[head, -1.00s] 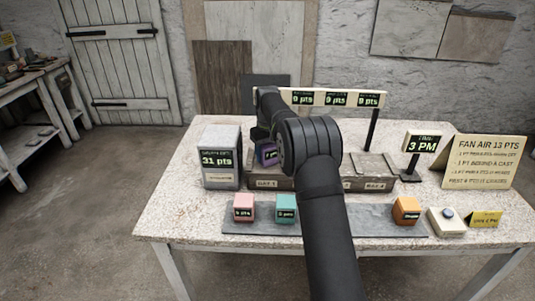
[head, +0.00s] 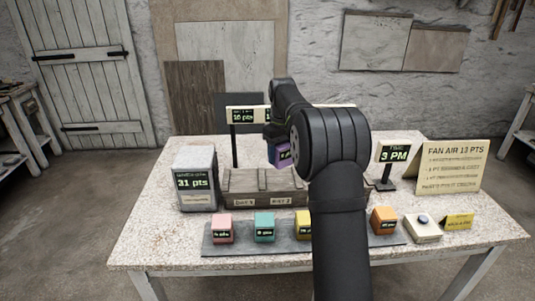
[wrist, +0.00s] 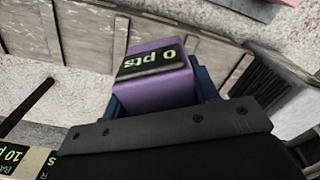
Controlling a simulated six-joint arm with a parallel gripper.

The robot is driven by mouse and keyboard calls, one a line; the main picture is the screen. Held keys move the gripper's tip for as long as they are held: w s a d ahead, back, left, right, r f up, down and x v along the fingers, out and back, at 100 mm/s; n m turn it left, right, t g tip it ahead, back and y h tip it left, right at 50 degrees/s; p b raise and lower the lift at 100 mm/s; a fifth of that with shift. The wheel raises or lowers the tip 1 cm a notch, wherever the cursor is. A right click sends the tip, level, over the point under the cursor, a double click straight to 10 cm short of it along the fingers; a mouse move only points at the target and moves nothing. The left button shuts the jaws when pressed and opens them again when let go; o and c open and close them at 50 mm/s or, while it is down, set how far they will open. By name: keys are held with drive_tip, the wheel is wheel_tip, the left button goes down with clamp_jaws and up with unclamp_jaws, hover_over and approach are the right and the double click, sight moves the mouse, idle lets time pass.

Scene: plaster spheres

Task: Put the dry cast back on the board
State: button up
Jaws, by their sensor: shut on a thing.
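My gripper (head: 283,158) is shut on a purple cube-shaped cast (head: 279,155) and holds it above the wooden trough. In the wrist view the cast (wrist: 158,82) sits between the blue fingers of my gripper (wrist: 165,92), and its dark label reads 0 pts. The grey slate board (head: 335,239) lies along the table's front. A pink cast (head: 222,229), a teal cast (head: 264,227), a yellow cast (head: 303,225) and an orange cast (head: 384,220) stand on it. My arm hides the board between yellow and orange.
The wooden trough (head: 238,186) with bay labels stands behind the board. A display bar (head: 240,114) on a post rises behind it. A grey box reading 31 pts (head: 195,182) stands left. A 3 PM sign (head: 394,155), a rules card (head: 452,167) and a button box (head: 422,228) stand right.

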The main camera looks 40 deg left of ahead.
drive_tip(key=w+d+f, duration=0.2)
drive_tip(key=d+f, duration=0.3)
drive_tip(key=d, duration=0.7)
drive_tip(key=w+d+f, duration=0.1)
drive_tip(key=d+f, duration=0.5)
drive_tip(key=d, duration=0.6)
drive_tip(key=shift+w+d, duration=0.3)
drive_tip(key=shift+w, duration=0.05)
drive_tip(key=shift+f, duration=2.75)
drive_tip(key=shift+f, duration=0.65)
drive_tip(key=o, duration=1.4)
drive_tip(key=shift+c, duration=0.2)
drive_tip(key=shift+r, duration=0.1)
